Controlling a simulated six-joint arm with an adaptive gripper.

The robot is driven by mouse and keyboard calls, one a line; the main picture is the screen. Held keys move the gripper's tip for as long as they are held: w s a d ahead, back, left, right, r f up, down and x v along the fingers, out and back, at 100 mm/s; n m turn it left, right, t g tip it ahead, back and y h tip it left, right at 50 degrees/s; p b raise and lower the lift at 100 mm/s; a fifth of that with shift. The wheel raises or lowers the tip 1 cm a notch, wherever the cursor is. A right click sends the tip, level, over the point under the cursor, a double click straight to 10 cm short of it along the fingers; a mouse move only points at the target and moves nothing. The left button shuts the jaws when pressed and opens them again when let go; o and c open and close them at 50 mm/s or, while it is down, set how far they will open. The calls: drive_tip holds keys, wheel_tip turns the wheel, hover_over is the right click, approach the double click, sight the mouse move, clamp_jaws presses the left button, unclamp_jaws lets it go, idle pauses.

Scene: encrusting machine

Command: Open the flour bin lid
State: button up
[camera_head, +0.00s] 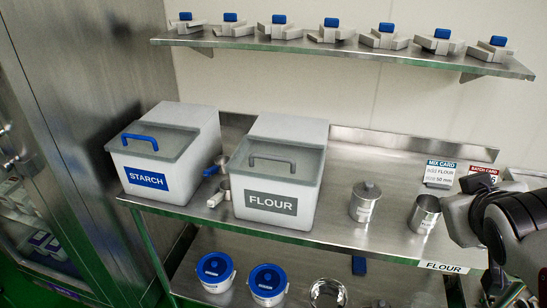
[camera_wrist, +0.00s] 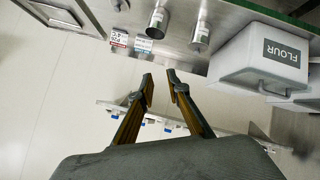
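The flour bin (camera_head: 282,175) is a white box with a grey FLOUR label, standing on the steel bench near the middle in the head view. Its translucent lid (camera_head: 290,155) is down, with a grey handle (camera_head: 272,161) across it. In the wrist view the flour bin (camera_wrist: 258,62) appears at the right, its handle (camera_wrist: 277,90) facing my gripper's side. My gripper (camera_wrist: 158,74) is open and empty, its two fingers apart, away from the bin. In the head view only my dark arm links show at the right edge; the fingertips are not visible there.
The starch bin (camera_head: 165,155) with a blue handle stands just left of the flour bin, with scoops (camera_head: 219,190) between them. A lidded steel canister (camera_head: 364,202) and an open steel cup (camera_head: 424,213) stand to the right. A shelf (camera_head: 345,50) with several blue-knobbed parts hangs above.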

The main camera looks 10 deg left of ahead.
sight(278, 158)
drive_tip(key=w+a+r+n+t+y, duration=0.25)
drive_tip(key=w+a+n, duration=0.3)
drive_tip(key=w, duration=0.35)
drive_tip(key=w+a+r+n+t+y, duration=0.1)
drive_tip(key=w+a+n+y, duration=0.3)
drive_tip(key=w+a, duration=0.35)
drive_tip(key=a+f+n+g+y, duration=0.4)
drive_tip(key=a+f+n+y, duration=0.1)
drive_tip(key=a, duration=0.3)
drive_tip(key=s+a+f+n+g+y, duration=0.1)
drive_tip(key=a+f+n+g+y, duration=0.3)
drive_tip(key=a, duration=0.5)
wheel_tip(278, 158, down, 3)
drive_tip(key=n+g, duration=0.1)
drive_tip(key=n, duration=0.2)
drive_tip(key=shift+a+y, duration=0.2)
drive_tip(key=shift+y, duration=0.15)
drive_tip(key=shift+a+r, duration=0.1)
drive_tip(key=shift+a, duration=0.05)
drive_tip(key=shift+x, duration=3.75)
drive_tip(key=shift+w, duration=0.1)
clamp_jaws()
